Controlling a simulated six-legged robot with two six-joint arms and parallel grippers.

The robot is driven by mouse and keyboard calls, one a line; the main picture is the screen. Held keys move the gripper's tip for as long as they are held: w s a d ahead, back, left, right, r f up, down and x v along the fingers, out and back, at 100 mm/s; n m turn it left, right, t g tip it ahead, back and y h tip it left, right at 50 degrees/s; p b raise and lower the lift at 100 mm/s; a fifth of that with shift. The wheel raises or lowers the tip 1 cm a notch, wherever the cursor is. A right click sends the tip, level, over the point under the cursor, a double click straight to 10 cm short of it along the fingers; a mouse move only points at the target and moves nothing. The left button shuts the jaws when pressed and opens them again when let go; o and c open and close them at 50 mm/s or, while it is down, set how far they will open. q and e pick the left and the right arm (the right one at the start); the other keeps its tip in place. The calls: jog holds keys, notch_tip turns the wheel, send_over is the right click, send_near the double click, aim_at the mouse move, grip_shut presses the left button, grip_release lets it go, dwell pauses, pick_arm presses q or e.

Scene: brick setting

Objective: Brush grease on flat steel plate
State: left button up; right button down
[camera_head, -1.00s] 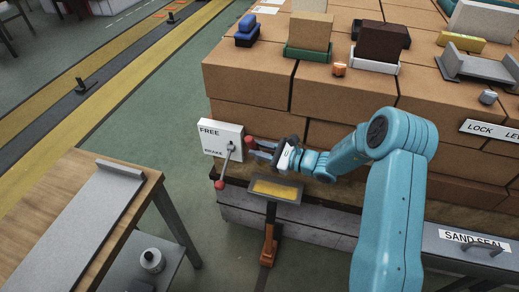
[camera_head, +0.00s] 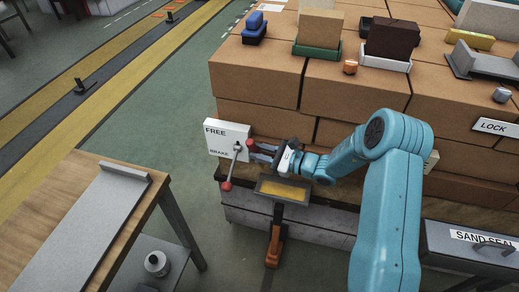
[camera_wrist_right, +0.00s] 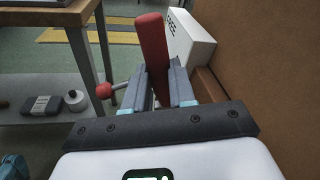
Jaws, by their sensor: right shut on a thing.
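A grey flat steel plate (camera_head: 80,225) with a raised end lies on the wooden table at left. My right gripper (camera_head: 264,152) is shut on a red handle (camera_head: 252,146), right of the plate and beside the lever box. The red handle stands up between the fingers in the wrist view (camera_wrist_right: 153,50); I cannot see bristles, so I cannot tell if it is a brush. A dark-rimmed tray with yellow grease-like filling (camera_head: 283,191) is just below the right gripper, on an orange-based stand. My left gripper is not in view.
A white box (camera_head: 228,135) marked FREE and BRAKE has a red-knobbed lever (camera_head: 227,186) close to my right gripper. A brick stack (camera_head: 262,75) with several blocks on top is behind. A small round container (camera_head: 157,263) sits on the table's lower shelf. Floor between table and stack is clear.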

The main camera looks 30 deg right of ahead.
notch_tip(320, 180, down, 2)
jog(key=shift+f+b, duration=0.1)
jog(key=shift+b, duration=0.25)
